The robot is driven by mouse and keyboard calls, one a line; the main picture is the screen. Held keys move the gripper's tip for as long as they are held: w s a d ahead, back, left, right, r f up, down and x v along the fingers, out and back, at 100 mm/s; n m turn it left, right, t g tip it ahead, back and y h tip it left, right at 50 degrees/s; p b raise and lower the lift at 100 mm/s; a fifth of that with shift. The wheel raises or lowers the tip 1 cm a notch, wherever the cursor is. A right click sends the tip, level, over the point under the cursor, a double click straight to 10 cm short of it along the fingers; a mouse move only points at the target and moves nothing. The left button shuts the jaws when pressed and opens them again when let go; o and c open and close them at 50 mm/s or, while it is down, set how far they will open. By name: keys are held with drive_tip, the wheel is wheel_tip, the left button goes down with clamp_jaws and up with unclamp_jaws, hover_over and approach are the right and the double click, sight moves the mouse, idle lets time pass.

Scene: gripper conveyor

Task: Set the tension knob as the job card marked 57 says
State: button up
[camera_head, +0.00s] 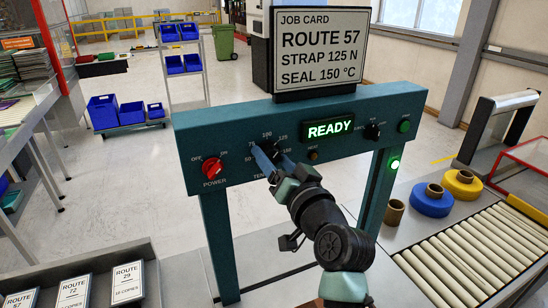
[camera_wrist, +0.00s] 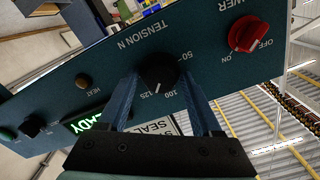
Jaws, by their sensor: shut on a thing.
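The job card (camera_head: 319,50) on top of the teal panel (camera_head: 190,130) reads ROUTE 57, STRAP 125 N, SEAL 150 °C. The black tension knob (camera_wrist: 157,70) sits on the panel, with dial numbers around it. My gripper (camera_head: 268,158) is shut on this knob; its two blue fingers stand on either side of it in the wrist view (camera_wrist: 160,78). The knob's white mark lies between 100 and 125 in the wrist view. In the head view my fingers hide most of the knob.
A red power knob (camera_head: 211,168) is left of the tension knob. A READY display (camera_head: 330,130), a black knob (camera_head: 372,131) and a green button (camera_head: 404,126) are to the right. A roller conveyor (camera_head: 455,262) runs at the lower right. Route cards (camera_head: 73,292) stand lower left.

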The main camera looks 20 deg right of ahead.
drive_tip(key=shift+m, duration=0.7)
drive_tip(key=o, duration=1)
drive_tip(key=shift+o, duration=0.2)
drive_tip(key=s+b, duration=0.3)
drive_tip(key=s, duration=1)
drive_tip(key=shift+d, duration=0.25)
